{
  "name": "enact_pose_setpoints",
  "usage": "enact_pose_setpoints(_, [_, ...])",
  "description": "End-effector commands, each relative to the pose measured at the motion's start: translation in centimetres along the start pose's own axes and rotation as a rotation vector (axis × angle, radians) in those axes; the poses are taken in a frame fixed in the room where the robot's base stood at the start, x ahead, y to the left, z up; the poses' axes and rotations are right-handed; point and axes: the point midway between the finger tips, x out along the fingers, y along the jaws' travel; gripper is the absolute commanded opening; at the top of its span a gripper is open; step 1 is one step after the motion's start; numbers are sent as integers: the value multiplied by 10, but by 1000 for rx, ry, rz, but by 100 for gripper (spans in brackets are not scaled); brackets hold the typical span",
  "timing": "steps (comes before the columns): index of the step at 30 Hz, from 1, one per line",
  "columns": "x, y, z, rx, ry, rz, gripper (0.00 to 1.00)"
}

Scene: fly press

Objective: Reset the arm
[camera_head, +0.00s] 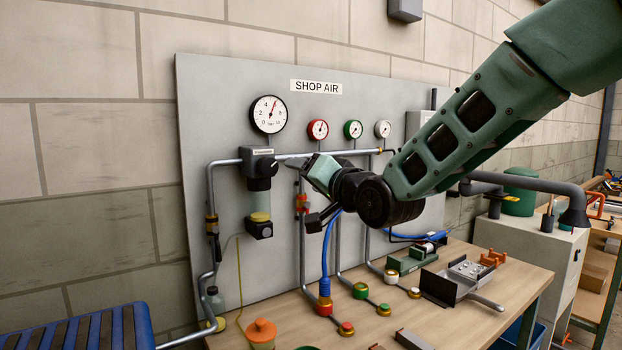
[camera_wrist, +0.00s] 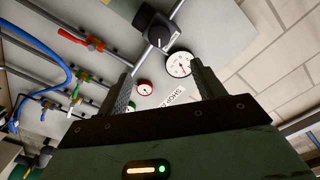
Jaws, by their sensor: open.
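My gripper (camera_head: 290,161) is in front of the grey SHOP AIR panel (camera_head: 225,110), its fingers pointing left towards the dark regulator (camera_head: 259,165). In the wrist view my gripper (camera_wrist: 165,80) has its two fingers spread wide with nothing between them. The regulator knob (camera_wrist: 157,33) shows beyond the fingertips and looks apart from them. The big white gauge (camera_head: 269,114) is above the regulator; it also shows in the wrist view (camera_wrist: 180,64). My green arm reaches in from the upper right, bent at the wrist, and hides part of the panel and pipes.
Grey pipes (camera_head: 212,190) and a red valve handle (camera_wrist: 95,43) lie close to my gripper. A blue hose (camera_head: 325,255) hangs below it. A grey machine (camera_head: 530,260) stands right.

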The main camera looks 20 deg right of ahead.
Motion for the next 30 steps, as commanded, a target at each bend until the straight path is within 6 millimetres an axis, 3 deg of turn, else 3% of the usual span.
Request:
enact_pose_setpoints(20, [-6, 0, 3, -3, -7, 2, 68])
enact_pose_setpoints(23, [-9, -2, 25, -35, -76, 27, 68])
enact_pose_setpoints(26, [-20, -3, 67, -102, -208, 75, 68])
enact_pose_setpoints(30, [-52, -2, 136, -238, -458, 145, 68])
